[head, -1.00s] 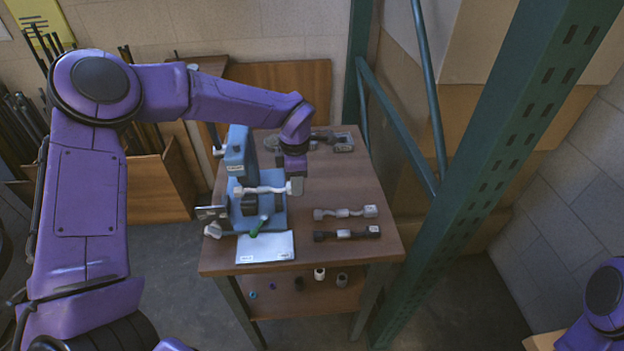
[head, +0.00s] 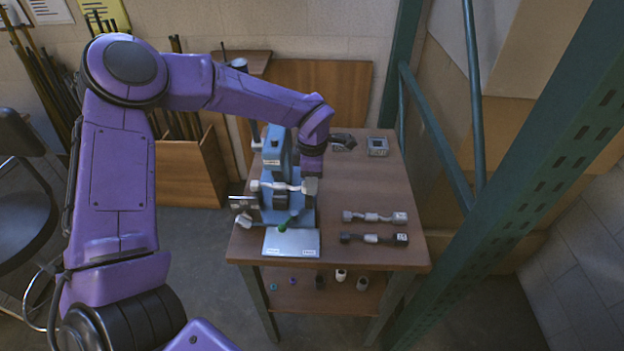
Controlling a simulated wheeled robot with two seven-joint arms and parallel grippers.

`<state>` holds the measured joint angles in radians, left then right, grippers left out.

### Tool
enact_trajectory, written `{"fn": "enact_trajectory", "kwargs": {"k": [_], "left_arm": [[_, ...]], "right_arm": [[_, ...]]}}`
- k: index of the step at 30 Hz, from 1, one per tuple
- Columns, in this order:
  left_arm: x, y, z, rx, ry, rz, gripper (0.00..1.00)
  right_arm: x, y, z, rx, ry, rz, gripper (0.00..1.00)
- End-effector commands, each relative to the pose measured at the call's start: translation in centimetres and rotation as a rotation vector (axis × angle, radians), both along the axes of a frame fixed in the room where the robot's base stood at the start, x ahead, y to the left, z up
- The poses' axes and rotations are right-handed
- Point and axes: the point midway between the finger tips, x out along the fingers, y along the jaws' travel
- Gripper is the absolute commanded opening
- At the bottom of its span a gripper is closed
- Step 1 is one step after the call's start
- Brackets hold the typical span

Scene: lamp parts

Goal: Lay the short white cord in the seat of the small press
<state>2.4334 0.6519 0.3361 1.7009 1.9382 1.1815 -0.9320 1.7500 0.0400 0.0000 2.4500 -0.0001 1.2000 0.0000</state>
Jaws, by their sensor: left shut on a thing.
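The small blue press (head: 276,150) stands at the left of the wooden table. A short white cord (head: 275,186) with blocky ends lies level across the front of the press, above its dark seat block (head: 281,202). My left gripper (head: 311,178) comes down from above and is shut on the cord's right end. I cannot tell whether the cord touches the seat. The gripper and cord hide part of the press. My right gripper is out of view.
A pale cord (head: 375,217) and a black cord (head: 374,239) lie on the table (head: 350,185) at right. A grey box (head: 378,146) sits at the back. A green rack post (head: 540,140) rises at right.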

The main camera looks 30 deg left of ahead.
Motion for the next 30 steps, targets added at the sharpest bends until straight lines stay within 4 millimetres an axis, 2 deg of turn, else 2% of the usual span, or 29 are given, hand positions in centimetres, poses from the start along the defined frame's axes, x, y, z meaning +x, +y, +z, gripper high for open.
{"fn": "enact_trajectory", "kwargs": {"k": [14,30], "left_arm": [[0.0,0.0,0.0,0.001,-0.001,0.000,0.00],[0.0,0.0,-1.0,0.000,0.000,0.000,0.00]], "right_arm": [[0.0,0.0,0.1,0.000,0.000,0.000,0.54],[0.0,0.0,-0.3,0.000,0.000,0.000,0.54]]}}
